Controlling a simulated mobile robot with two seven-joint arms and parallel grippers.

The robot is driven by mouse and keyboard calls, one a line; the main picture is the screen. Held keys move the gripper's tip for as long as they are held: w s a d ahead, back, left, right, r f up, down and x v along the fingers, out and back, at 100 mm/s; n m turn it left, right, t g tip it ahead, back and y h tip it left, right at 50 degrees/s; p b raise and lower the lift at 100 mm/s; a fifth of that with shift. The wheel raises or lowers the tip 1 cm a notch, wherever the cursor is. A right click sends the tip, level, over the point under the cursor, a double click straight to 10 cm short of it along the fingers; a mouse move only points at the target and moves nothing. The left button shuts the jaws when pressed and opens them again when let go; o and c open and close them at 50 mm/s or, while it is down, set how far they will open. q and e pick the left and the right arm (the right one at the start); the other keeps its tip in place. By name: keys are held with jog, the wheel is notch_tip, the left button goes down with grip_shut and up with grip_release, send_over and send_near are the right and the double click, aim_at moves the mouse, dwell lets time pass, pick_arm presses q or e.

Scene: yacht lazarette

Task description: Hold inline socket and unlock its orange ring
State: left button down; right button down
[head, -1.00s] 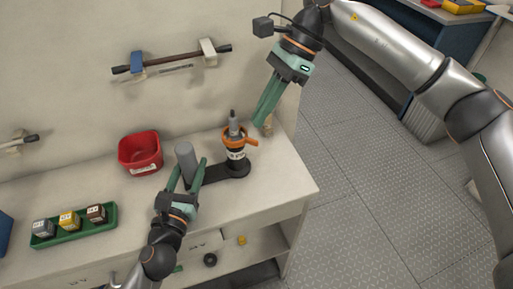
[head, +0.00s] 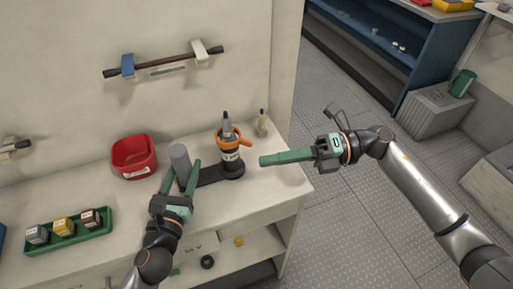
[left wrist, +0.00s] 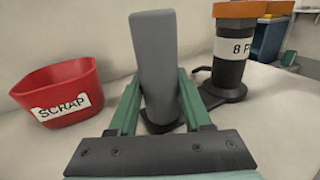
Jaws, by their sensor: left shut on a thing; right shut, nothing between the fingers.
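The inline socket (head: 231,155) stands upright on the bench, a black body with a white label and an orange ring (head: 230,137) around its top. The ring's lever points right, and a grey plug (head: 227,122) stands in its top. A dark bar (head: 212,175) runs from its foot to a grey upright cylinder (head: 180,155). My left gripper (head: 181,172) is shut on this cylinder, one finger each side, also in the left wrist view (left wrist: 155,95). The socket shows there at right (left wrist: 229,68), its top cut off. My right gripper (head: 262,160) is shut and empty, right of the socket, apart from it.
A red scrap bin (head: 134,157) stands left of the cylinder. A green tray (head: 68,242) with small labelled blocks lies at the front left. A small bottle-like item (head: 262,124) stands behind the socket. The bench edge lies to the right, with open floor (head: 370,135) beyond.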

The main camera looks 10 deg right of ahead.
aim_at(239, 140)
jog(key=d+m+t, duration=0.1)
jog(key=m, duration=0.1)
jog(key=s+d+f+m+t, duration=0.1)
jog(key=d+m, duration=0.1)
jog(key=d+m+t, duration=0.1)
jog(key=d+m, duration=0.1)
jog(key=shift+s+f+m+t, duration=0.2)
jog(key=shift+f+m+t, duration=0.15)
jog(key=shift+m+t, duration=0.05)
jog(key=shift+a, duration=0.1)
jog(key=w+a, duration=0.5)
jog(key=a, duration=0.2)
jog(key=shift+w+a, duration=0.2)
jog(key=shift+w, duration=0.2)
